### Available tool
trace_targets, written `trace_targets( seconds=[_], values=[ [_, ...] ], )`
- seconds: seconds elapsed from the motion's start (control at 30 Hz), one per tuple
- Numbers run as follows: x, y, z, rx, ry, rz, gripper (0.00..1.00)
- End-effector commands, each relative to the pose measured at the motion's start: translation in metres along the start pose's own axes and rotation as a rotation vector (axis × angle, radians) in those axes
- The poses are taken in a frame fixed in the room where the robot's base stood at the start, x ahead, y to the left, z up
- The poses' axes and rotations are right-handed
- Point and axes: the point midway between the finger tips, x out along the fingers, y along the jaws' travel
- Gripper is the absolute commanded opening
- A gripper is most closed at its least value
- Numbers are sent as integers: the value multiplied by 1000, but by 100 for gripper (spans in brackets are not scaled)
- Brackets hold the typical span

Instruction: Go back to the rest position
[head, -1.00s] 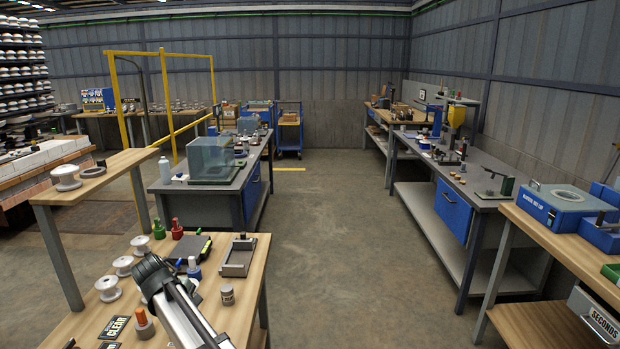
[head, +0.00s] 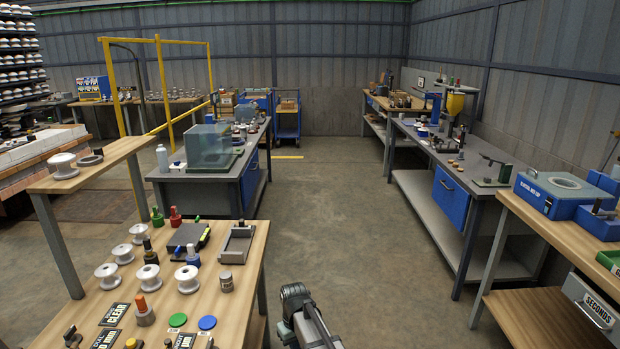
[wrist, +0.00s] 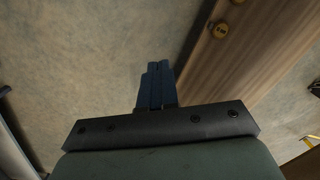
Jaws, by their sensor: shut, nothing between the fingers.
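My gripper (wrist: 155,70) shows in the wrist view with its two dark fingers pressed together and nothing between them. It points down over bare concrete floor, left of a wooden bench edge. In the head view my arm's grey end (head: 296,300) is low in the picture, just right of the near wooden bench (head: 235,290), out over the aisle. It touches nothing that I can see. The fingertips are not clear in the head view.
White insulators (head: 107,275), a black tray (head: 188,236), a grey frame (head: 237,243) and label plates (head: 115,314) are on the near bench. The aisle floor (head: 340,220) is clear. A wooden bench with a blue unit (head: 558,193) stands on the right.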

Motion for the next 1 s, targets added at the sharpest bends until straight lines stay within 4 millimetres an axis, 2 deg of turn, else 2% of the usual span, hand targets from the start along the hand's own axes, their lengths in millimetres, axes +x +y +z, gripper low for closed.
trace_targets(
  seconds=[0.03,0.1,0.5,0.7,1.0],
  values=[
    [18,5,16,19,-21,-4,0],
    [40,12,33,44,-44,-9,0],
    [147,35,141,183,-176,-41,0],
    [191,37,200,252,-242,-58,0],
    [244,28,293,352,-341,-87,0]
  ],
)
